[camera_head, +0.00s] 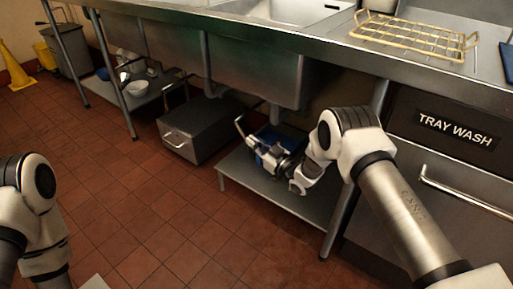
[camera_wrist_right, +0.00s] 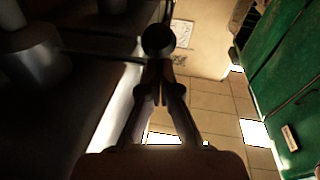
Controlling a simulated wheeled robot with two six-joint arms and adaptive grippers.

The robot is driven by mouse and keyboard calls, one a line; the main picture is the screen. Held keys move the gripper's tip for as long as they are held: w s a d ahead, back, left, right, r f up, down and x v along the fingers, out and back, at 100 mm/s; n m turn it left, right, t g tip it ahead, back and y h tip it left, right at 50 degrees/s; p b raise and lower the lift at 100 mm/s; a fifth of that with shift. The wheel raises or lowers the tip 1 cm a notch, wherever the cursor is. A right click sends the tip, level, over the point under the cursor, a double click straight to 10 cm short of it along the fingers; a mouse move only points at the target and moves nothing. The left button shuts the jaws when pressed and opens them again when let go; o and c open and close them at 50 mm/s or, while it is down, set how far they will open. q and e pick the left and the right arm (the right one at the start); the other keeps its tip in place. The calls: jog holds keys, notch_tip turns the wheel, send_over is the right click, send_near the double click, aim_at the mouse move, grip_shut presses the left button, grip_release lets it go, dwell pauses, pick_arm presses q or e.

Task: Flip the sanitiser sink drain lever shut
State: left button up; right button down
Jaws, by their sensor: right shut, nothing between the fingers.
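The sink basin (camera_head: 255,75) nearest my right arm hangs under the steel counter, with a drain pipe (camera_head: 275,115) below it. A thin bent bar (camera_head: 240,125) shows beside the pipe; I cannot tell for sure whether it is the drain lever. My right gripper (camera_head: 262,154) is low under this basin, above the lower shelf and close to the bar. In the right wrist view the right gripper (camera_wrist_right: 161,88) is shut and empty, with a dark round end (camera_wrist_right: 158,40) just beyond its fingertips. Contact cannot be told. My left gripper is out of view.
Something blue (camera_head: 272,136) sits behind the gripper. A grey box (camera_head: 200,128) stands left of the shelf. A wire rack (camera_head: 415,38) lies on the counter. The tiled floor in front is clear.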

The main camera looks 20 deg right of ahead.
aim_at(248, 148)
jog(key=f+t+b, duration=0.1)
jog(key=b, duration=0.1)
jog(key=w+a+f+t+y+b, duration=0.1)
jog(key=b, duration=0.1)
jog(key=w+f+t+b, duration=0.1)
jog(key=b, duration=0.2)
jog(key=shift+a+f+m+t+y, duration=0.25)
jog(key=shift+f+m+t+y, duration=0.05)
jog(key=shift+m, duration=0.1)
pick_arm(q)
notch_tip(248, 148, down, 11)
jog(key=b, duration=0.2)
pick_arm(e)
jog(key=shift+w+a+f, duration=0.3)
jog(key=shift+w+a, duration=0.4)
jog(key=shift+w, duration=0.2)
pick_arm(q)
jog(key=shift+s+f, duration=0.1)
pick_arm(e)
jog(key=shift+w+r, duration=0.1)
jog(key=shift+r, duration=0.05)
